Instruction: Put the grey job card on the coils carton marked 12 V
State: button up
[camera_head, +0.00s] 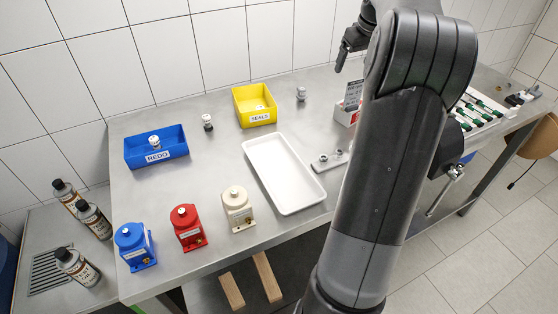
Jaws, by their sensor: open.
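My gripper (342,60) is at the top centre, dark, pointing down above the bench, and nothing shows between its fingers. It is open. Just below and right of it, a grey card with dark print (353,94) stands upright at a small white and red box (343,116). Whether the card is in the box or behind it I cannot tell. My arm hides the right side of both. No 12 V marking is readable, and I cannot tell which thing is the coils carton.
A white tray (254,152) lies mid-bench. A yellow SEALS bin (242,117) and blue REDO bin (131,154) stand behind. Blue (132,239), red (187,232) and cream (237,213) pumps line the front. A white rack (486,108) stands right of my arm.

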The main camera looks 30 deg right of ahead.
jog(key=s+a+r, duration=0.2)
jog(key=s+a, duration=0.2)
jog(key=a, duration=0.9)
jog(key=s+a+r, duration=0.2)
jog(key=s+a, duration=0.2)
jog(key=a, duration=0.8)
jog(key=s+a+f+t, duration=0.1)
jog(key=s+a+f, duration=0.3)
jog(key=s+a, duration=0.3)
jog(key=s+a+f+t, duration=0.1)
jog(key=s+a+f, duration=0.3)
jog(key=s+a, duration=0.3)
jog(key=s, duration=0.5)
jog(key=shift+a+f, duration=0.25)
jog(key=shift+a, duration=0.05)
